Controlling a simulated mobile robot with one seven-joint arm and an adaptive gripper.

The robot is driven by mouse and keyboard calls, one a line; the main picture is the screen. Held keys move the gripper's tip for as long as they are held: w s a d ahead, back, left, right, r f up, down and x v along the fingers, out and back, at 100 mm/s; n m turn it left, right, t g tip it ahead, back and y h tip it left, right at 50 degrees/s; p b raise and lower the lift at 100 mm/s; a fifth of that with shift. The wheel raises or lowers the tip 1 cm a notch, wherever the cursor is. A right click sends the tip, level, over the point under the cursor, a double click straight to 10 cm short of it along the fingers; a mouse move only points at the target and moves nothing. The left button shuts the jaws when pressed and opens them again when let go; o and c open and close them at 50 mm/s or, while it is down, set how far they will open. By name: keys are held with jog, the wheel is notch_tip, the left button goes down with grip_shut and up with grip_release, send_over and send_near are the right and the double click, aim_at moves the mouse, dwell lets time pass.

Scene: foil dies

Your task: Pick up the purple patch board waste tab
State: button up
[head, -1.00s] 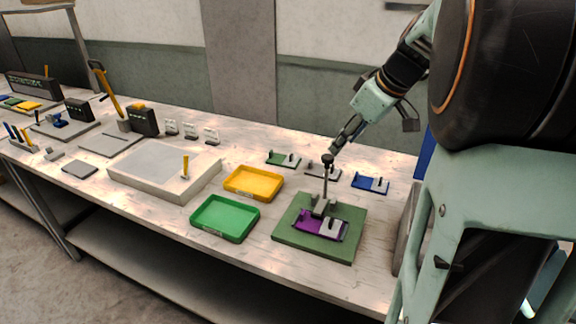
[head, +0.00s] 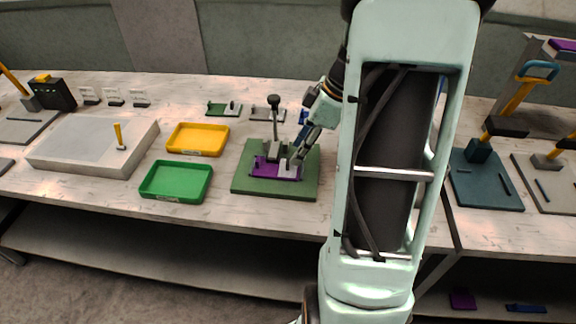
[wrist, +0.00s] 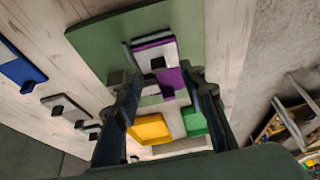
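The purple patch board (head: 264,170) lies on a green base (head: 243,185) at the foot of a black-knobbed lever (head: 275,122). A pale grey block with a small dark stub sits on the board's right part; the board also shows in the wrist view (wrist: 172,80), with the stub (wrist: 157,63) on its pale part. I cannot tell which part is the waste tab. My gripper (head: 296,162) is low at the board's right end. In the wrist view my gripper (wrist: 165,92) has its fingers apart, with nothing clearly held between them. Contact with the board cannot be judged.
A green tray (head: 148,193) and a yellow tray (head: 171,148) stand left of the base, both empty. Green (head: 217,110), grey (head: 262,114) and partly hidden blue (wrist: 20,70) boards lie behind it. The lever stands close beside my gripper.

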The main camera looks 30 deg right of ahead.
aim_at(291, 168)
jog(key=x, duration=0.5)
jog(key=shift+w+a+r+p, duration=0.1)
jog(key=shift+w+a+p, duration=0.1)
jog(key=shift+w+p, duration=0.1)
jog(key=shift+c, duration=0.6)
jog(key=c, duration=0.7)
